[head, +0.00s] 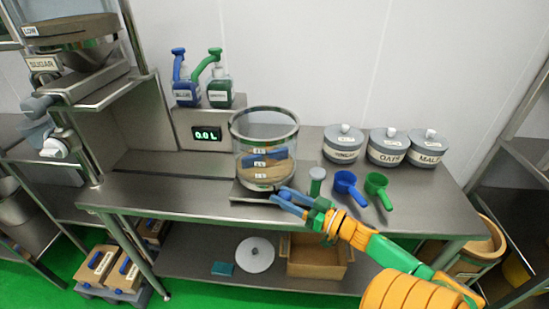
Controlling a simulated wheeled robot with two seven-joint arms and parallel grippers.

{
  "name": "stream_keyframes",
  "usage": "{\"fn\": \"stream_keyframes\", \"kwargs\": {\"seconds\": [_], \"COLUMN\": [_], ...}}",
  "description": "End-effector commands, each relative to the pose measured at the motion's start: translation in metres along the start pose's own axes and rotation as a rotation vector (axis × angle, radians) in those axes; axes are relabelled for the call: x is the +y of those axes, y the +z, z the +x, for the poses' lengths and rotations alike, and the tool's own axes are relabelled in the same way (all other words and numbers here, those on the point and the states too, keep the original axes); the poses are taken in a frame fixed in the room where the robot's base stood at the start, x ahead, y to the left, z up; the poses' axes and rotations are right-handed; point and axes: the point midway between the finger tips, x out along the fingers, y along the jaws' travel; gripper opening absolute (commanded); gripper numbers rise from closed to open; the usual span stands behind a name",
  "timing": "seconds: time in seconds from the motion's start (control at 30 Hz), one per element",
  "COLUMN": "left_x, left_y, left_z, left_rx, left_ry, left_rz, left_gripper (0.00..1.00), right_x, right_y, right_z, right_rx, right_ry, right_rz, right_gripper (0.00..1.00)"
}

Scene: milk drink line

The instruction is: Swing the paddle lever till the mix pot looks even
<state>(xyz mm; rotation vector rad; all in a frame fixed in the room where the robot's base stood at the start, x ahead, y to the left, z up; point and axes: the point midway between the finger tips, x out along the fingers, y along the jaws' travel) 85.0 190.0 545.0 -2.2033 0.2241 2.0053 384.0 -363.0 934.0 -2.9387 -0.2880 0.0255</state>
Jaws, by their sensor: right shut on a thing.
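The mix pot (264,126) is a clear cylinder with a grey rim on a metal base at the middle of the bench. Inside it are a tan-brown mix (268,171) and blue paddle parts (254,158); small white marks run up its front. My right gripper (281,197) reaches in from the lower right, at the pot's lower right front edge. It is shut on the paddle lever, which its fingers mostly hide. I cannot tell how even the mix is. My left gripper is out of view.
Blue (184,92) and green (220,92) pump bottles stand on a raised shelf. The bench's left side is clear.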

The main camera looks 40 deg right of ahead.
Motion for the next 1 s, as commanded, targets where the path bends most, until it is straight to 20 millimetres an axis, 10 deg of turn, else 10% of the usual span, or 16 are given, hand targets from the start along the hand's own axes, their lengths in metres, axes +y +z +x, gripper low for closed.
{"fn": "stream_keyframes", "kwargs": {"seconds": [0.83,0.87,1.0], "left_x": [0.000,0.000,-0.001], "left_y": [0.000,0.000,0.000], "left_z": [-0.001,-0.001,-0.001], "left_rx": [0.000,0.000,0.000], "left_ry": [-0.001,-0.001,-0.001], "left_rz": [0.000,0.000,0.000], "left_gripper": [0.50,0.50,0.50], "right_x": [0.018,0.018,0.018], "right_y": [-0.004,-0.004,-0.004], "right_z": [-0.009,-0.009,-0.009], "right_rx": [0.002,0.002,0.002], "right_ry": [0.005,0.005,0.003], "right_rz": [0.000,0.000,0.000], "right_gripper": [0.00,0.49,0.58]}}
